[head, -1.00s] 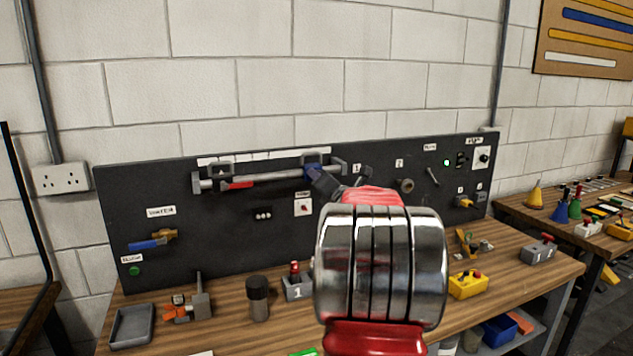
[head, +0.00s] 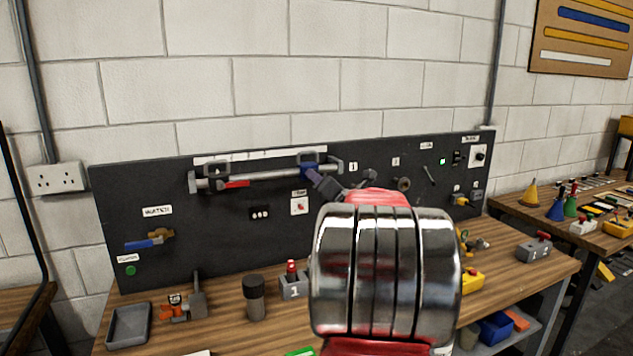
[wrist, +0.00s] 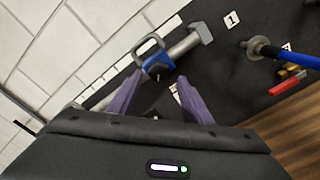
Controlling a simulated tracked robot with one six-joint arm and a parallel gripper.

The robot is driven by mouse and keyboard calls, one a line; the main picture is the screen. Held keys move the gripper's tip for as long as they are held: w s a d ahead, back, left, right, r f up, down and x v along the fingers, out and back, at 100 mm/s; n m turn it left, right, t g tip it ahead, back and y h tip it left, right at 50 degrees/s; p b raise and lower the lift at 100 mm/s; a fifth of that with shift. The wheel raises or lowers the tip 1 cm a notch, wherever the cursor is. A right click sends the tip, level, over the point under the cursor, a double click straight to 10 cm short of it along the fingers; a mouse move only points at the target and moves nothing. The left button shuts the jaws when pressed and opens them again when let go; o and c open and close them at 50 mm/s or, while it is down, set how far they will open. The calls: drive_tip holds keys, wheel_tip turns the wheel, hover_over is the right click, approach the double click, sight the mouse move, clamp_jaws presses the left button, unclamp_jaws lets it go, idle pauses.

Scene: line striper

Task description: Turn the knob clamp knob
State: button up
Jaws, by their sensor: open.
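A grey bar (head: 272,176) hangs in two brackets on the dark panel, with a blue block at its right part. My gripper (head: 313,174) is at the right part of this bar, in front of the panel. In the wrist view my gripper (wrist: 160,76) has its two purple fingers apart and empty. The blue block (wrist: 155,63) shows just beyond and between the fingertips, with a grey loop beside it. I cannot tell contact. No part is surely marked as the knob clamp knob. My wrist hides part of the panel and bench.
A round metal knob (head: 404,184), a blue-handled valve (head: 148,243) and small switches are on the panel. An orange-and-grey clamp-like tool (head: 185,308), a grey tray (head: 129,324) and a dark cylinder (head: 254,298) stand on the bench.

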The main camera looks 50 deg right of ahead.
drive_tip(key=v, duration=1)
drive_tip(key=shift+s, duration=0.2)
drive_tip(key=shift+a+f, duration=0.1)
drive_tip(key=shift+f, duration=0.05)
drive_tip(key=w+a+f+m+g+y, duration=0.1)
drive_tip(key=w+a+f+m+g, duration=0.15)
drive_tip(key=a+m, duration=0.7)
drive_tip(key=w+a+f+m+g+y, duration=0.1)
drive_tip(key=w+a+f+m+g, duration=0.3)
drive_tip(key=a, duration=1.1)
drive_tip(key=s+a+f+m+g+y, duration=0.1)
drive_tip(key=s+a+f+m+y, duration=0.1)
drive_tip(key=s+a, duration=0.3)
drive_tip(key=s+a+f+m+g+y, duration=0.1)
drive_tip(key=s+a+f, duration=0.4)
drive_tip(key=a, duration=0.8)
drive_tip(key=s+a+f+m+g+y, duration=0.1)
drive_tip(key=s+a+f+m+y, duration=0.2)
drive_tip(key=a, duration=0.6)
drive_tip(key=s+m+y, duration=0.1)
drive_tip(key=s, duration=0.1)
drive_tip(key=shift+s+a+f, duration=0.2)
drive_tip(key=shift+s+f, duration=0.05)
drive_tip(key=shift+s, duration=0.15)
